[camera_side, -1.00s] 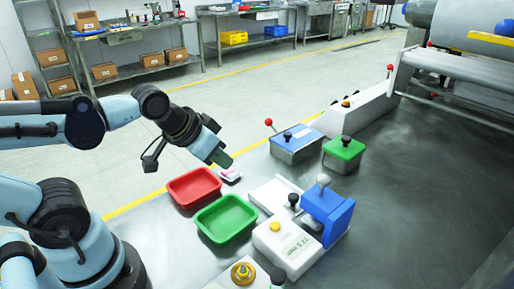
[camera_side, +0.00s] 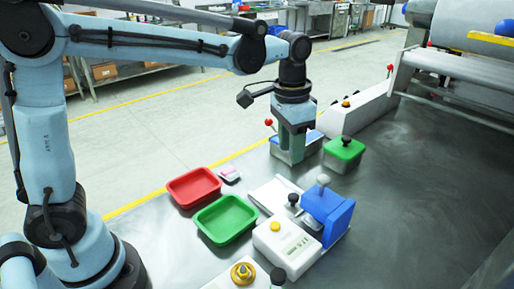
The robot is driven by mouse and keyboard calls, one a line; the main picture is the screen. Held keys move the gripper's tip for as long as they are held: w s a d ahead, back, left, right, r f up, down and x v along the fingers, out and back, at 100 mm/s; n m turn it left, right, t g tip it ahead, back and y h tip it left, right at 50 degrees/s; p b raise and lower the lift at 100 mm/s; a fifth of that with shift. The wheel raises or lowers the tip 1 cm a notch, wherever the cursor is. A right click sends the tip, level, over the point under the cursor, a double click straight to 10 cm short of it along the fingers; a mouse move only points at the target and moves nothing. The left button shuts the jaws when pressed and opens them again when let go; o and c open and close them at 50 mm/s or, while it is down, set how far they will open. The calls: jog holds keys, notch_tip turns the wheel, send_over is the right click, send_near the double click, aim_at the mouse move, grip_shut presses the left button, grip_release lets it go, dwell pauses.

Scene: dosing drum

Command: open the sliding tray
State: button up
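A white flat base (camera_side: 268,190) lies on the bench with a blue block (camera_side: 328,212) on its right part. A grey ball knob (camera_side: 323,180) stands on the block. A black knob (camera_side: 293,199) stands in front of the block on a pale sliding piece (camera_side: 311,221), which seems to be the tray; how far it is out I cannot tell. My gripper (camera_side: 294,157) points down, behind and above this unit, in front of the blue-topped box. It touches no knob that I can see. Its finger gap is not clear.
A blue-topped box (camera_side: 312,145) with a red-ball lever and a green-topped box (camera_side: 344,148) stand behind. A red bin (camera_side: 194,187) and a green bin (camera_side: 225,218) lie left. The bench at right is clear.

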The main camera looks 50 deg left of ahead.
aim_at(294, 196)
jog(key=shift+m+g, duration=0.3)
jog(key=shift+g, duration=0.1)
jog(key=f, duration=0.8)
jog(key=w+d+f, duration=0.1)
jog(key=f, duration=0.4)
jog(key=shift+w+d, duration=0.1)
grip_shut()
